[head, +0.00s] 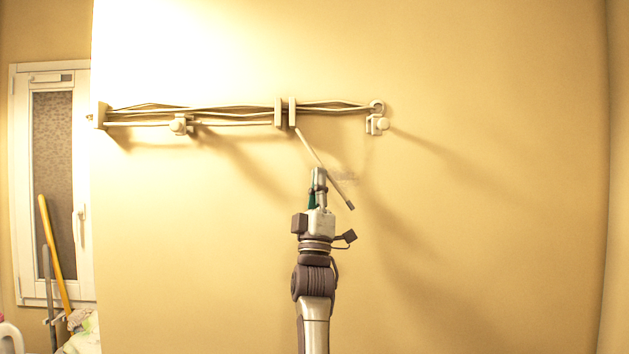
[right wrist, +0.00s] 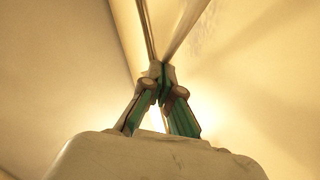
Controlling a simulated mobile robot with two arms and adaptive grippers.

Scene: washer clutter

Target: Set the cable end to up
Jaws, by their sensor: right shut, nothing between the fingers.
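A thin pale rod, which looks like the cable end (head: 341,190), slants from the wall rack down to the right. It ends in a greyish tip. My right gripper (head: 319,171) points up in front of the wall, and its fingertips overlap the middle of the rod in the head view. In the right wrist view the green-padded fingers (right wrist: 161,74) meet at their tips. They are shut with nothing held between them. A thin rod (right wrist: 148,32) runs upward just beyond the tips; I cannot tell if they touch it. My left gripper is not in view.
A wall rack (head: 235,110) of pale bars and cables runs across the wall above the gripper, with a bracket (head: 377,122) at its right end. A window (head: 55,180) and a yellow pole (head: 53,250) are at left. The wall to the right is clear.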

